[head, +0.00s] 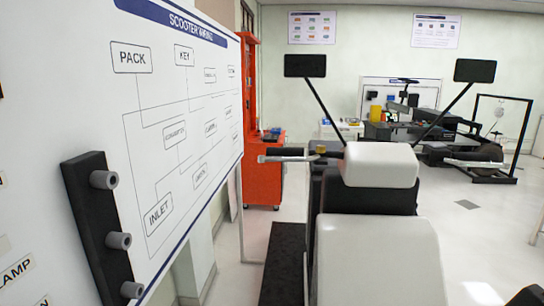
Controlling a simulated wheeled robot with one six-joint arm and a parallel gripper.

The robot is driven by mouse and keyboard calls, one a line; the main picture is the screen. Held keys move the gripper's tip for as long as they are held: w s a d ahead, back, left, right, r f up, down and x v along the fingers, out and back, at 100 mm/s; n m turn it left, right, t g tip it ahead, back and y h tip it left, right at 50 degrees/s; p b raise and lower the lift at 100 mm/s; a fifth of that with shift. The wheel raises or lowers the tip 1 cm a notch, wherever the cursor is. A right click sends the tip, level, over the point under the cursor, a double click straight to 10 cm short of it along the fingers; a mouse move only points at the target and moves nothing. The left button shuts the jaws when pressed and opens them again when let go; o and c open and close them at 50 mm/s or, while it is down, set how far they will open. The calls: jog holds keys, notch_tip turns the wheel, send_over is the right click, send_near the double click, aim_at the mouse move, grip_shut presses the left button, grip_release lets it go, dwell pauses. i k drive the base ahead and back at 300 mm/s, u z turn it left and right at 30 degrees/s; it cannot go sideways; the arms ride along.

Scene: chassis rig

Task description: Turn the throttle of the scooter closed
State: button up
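The scooter (375,258) stands in the middle, seen from behind, with a pale seat and a white handlebar cover (381,164). Its left handlebar end (288,154) is dark with a silver lever. Its right handlebar end (474,163) also carries a silver lever, and a dark part beside it blends with the equipment behind. The throttle is not clearly distinct, and its turn angle cannot be told. My gripper is not in view.
A wiring board (190,130) with a dark peg rail (100,225) stands close on the left. Behind are an orange cabinet (264,170) and a bench with equipment (400,125). The floor right of the scooter (470,225) is mostly clear. A dark object (527,297) shows at the bottom right corner.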

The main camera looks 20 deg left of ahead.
aim_at(270, 151)
jog(key=u, duration=0.75)
jog(key=i, duration=0.25)
jog(key=z, duration=0.05)
